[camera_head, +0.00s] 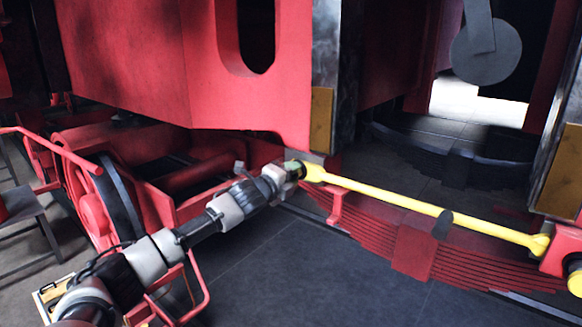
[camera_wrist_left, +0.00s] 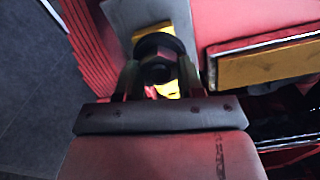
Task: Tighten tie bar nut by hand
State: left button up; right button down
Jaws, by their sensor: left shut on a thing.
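The yellow tie bar (camera_head: 400,200) runs across the head view, from its left end below the red frame to a red bracket at the right. My left gripper (camera_head: 297,170) is at the bar's left end, its arm reaching in from the lower left. In the left wrist view, the fingers of my left gripper (camera_wrist_left: 160,80) are closed on the sides of a dark round nut (camera_wrist_left: 158,46). Yellow metal shows just around the nut. The gripper mostly hides the nut in the head view, and its thread cannot be seen. My right gripper is out of view.
A red leaf spring (camera_head: 415,250) lies below and behind the bar. The large red frame plate (camera_head: 255,100) hangs close above my gripper. A red wheel and brake gear (camera_head: 95,200) stand at the left. The grey floor (camera_head: 290,280) in front is clear.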

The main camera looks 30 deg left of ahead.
pick_arm(q)
jog(key=shift+f+m+p, duration=0.15)
jog(key=shift+m+p, duration=0.65)
jog(key=shift+m, duration=1.1)
jog(key=o, duration=0.9)
jog(key=shift+o, duration=0.2)
jog(key=s+b, duration=0.5)
jog(key=s, duration=0.5)
jog(key=shift+s+a, duration=0.4)
